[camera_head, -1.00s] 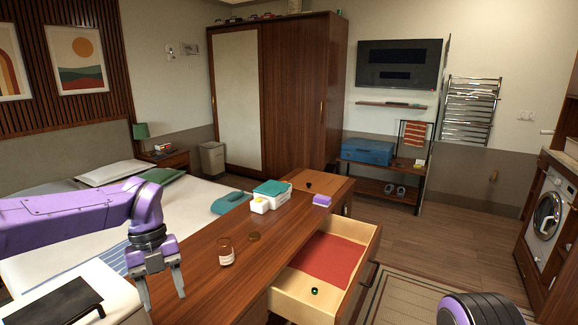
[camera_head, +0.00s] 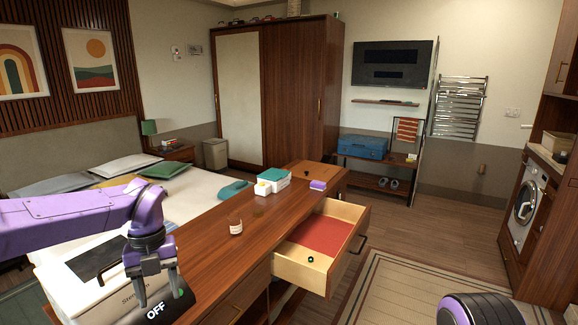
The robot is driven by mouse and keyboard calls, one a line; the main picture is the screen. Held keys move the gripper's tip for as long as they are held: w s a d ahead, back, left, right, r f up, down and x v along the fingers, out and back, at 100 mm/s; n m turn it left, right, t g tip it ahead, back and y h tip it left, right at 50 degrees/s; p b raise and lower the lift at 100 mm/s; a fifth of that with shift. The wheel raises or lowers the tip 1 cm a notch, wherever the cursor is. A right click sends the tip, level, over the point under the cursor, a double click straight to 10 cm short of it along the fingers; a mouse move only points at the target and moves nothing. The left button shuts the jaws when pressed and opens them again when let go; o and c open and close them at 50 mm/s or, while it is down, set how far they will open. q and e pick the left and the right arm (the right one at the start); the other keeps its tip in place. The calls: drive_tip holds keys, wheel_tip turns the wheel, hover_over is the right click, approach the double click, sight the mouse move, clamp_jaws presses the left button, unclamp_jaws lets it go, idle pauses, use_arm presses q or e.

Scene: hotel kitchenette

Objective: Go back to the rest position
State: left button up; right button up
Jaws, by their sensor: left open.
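My left gripper (camera_head: 158,291) points down at the lower left, its two fingers apart with nothing between them. It hangs in front of a white box-shaped appliance (camera_head: 108,300) that shows "OFF" on its corner. Whether the fingertips touch the appliance I cannot tell. Part of my right arm (camera_head: 480,309) shows as a purple and black round link at the bottom right; its gripper is out of the picture.
A wooden desk (camera_head: 205,268) runs away from me, with a jar (camera_head: 235,224), a teal and white box (camera_head: 273,178) and a purple block (camera_head: 318,185) on it. Floor at the right is clear.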

use_arm(q)
drive_tip(key=w+a+f+m+t+y, duration=0.1)
drive_tip(key=a+f+m+t+y, duration=0.2)
drive_tip(key=a+f+m+y, duration=0.55)
drive_tip(key=s+d+f+m+t, duration=0.1)
drive_tip(key=s+f+m+t, duration=0.15)
drive_tip(key=f+m, duration=0.45)
drive_tip(key=s+d+f+m+t, duration=0.1)
drive_tip(key=f+m+t, duration=0.2)
drive_tip(key=f+m, duration=0.35)
drive_tip(key=s+d+f+m+g+h+b, duration=0.1)
drive_tip(key=s+f+m, duration=0.5)
drive_tip(key=s, duration=0.7)
drive_tip(key=s+d+f+m+g+h, duration=0.2)
drive_tip(key=s+f+m, duration=0.4)
drive_tip(key=s, duration=0.8)
wheel_tip(320, 180, down, 4)
drive_tip(key=shift+s+r+m+h+b, duration=0.2)
drive_tip(key=shift+m+h+b, duration=0.15)
drive_tip(key=shift+h, duration=0.4)
use_arm(e)
drive_tip(key=shift+w+f, duration=0.15)
drive_tip(key=shift+f, duration=0.4)
drive_tip(key=shift+w+f, duration=0.15)
drive_tip(key=shift+f, duration=0.35)
use_arm(q)
drive_tip(key=shift+w+d+g, duration=0.1)
drive_tip(key=shift+g, duration=0.15)
